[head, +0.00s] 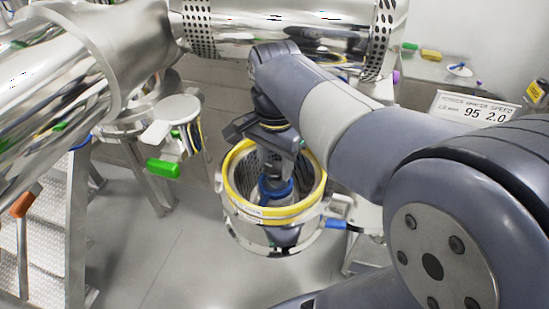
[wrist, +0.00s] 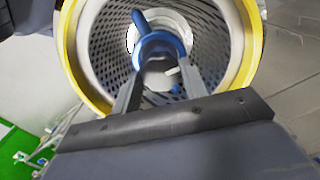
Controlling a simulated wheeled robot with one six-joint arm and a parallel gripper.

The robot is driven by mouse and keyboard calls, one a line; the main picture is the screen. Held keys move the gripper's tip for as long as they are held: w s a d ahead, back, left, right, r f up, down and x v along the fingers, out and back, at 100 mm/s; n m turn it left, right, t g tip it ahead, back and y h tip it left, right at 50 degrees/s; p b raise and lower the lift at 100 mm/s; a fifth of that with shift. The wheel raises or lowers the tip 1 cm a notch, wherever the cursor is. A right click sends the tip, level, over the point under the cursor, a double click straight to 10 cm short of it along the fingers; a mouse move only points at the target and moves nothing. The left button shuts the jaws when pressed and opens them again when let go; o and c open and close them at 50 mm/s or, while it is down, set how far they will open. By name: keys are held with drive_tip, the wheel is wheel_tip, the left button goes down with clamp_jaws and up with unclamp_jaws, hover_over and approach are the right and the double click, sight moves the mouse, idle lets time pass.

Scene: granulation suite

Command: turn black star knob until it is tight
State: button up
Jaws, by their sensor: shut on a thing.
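My gripper (head: 276,176) reaches down into a steel, perforated bowl with a yellow rim (head: 232,192). In the wrist view its two fingers (wrist: 159,62) close on a blue ring-shaped part (wrist: 150,41) with short arms, at the middle of the bowl. The blue part also shows in the head view, partly covered by my gripper. The perforated wall (wrist: 104,50) surrounds the fingers, with a gap between. I cannot make out a black star knob in either view; whatever lies under the blue part is mostly hidden.
A large steel drum (head: 60,80) stands at the left, and a perforated cylinder (head: 290,35) lies across the back. A green-handled clamp (head: 163,168) is left of the bowl. A display sign (head: 475,110) is at the right. Grey floor (head: 170,260) is open at the front left.

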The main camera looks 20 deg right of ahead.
sight(275, 168)
drive_tip(key=shift+m, duration=1.7)
drive_tip(key=o, duration=1)
wheel_tip(275, 168, up, 11)
drive_tip(key=shift+f+b, duration=0.1)
drive_tip(key=shift+b, duration=0.3)
drive_tip(key=shift+f, duration=0.15)
